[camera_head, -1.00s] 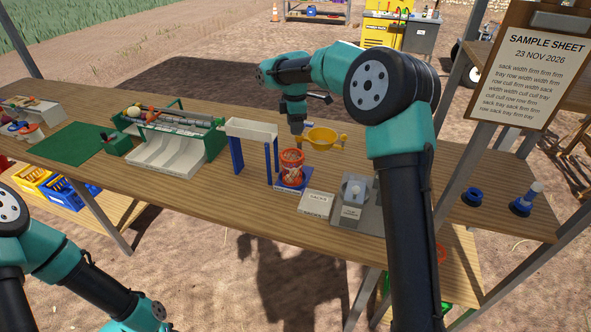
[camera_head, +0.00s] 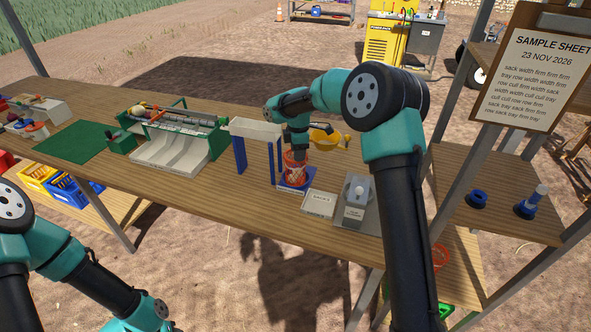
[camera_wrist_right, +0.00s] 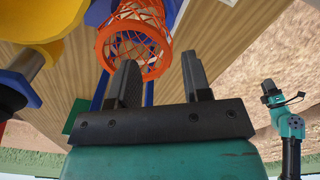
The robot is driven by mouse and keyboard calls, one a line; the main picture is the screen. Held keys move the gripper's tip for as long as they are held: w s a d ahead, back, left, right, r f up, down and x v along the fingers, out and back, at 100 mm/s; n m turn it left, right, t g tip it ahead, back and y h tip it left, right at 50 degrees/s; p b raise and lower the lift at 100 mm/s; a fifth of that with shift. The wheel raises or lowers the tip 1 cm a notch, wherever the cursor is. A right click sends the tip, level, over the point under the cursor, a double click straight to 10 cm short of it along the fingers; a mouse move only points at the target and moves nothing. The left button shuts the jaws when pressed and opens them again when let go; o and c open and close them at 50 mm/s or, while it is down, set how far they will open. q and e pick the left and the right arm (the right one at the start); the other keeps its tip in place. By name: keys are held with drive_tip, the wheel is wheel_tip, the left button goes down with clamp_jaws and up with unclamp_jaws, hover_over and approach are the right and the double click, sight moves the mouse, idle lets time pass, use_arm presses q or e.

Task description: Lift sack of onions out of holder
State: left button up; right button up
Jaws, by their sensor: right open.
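The orange net sack (camera_head: 294,171) stands upright in its blue holder (camera_head: 303,186) on the wooden bench, below the white-topped chute. My right gripper (camera_head: 296,153) points down right at the sack's top in the head view. In the right wrist view the sack's open mesh mouth (camera_wrist_right: 135,45) lies just beyond the fingertips of my right gripper (camera_wrist_right: 158,72). The two fingers are apart with nothing between them. I cannot tell whether they touch the mesh. The sack's contents are not clear. My left arm's end shows small in the wrist view (camera_wrist_right: 283,97); its jaws are too small to read.
The white chute (camera_head: 256,128) on blue posts stands close left of the sack. A yellow bowl (camera_head: 325,139) is just behind it at right. A small white labelled box (camera_head: 318,204) and a grey scale-like unit (camera_head: 358,208) stand at front right. The bench left of the chute's posts is partly bare.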

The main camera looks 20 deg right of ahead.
sight(299, 176)
drive_tip(key=shift+f, duration=0.95)
drive_tip(key=shift+s+d+f, duration=0.1)
drive_tip(key=shift+f, duration=1.2)
drive_tip(key=shift+d+f, duration=0.1)
drive_tip(key=shift+f, duration=1.2)
clamp_jaws()
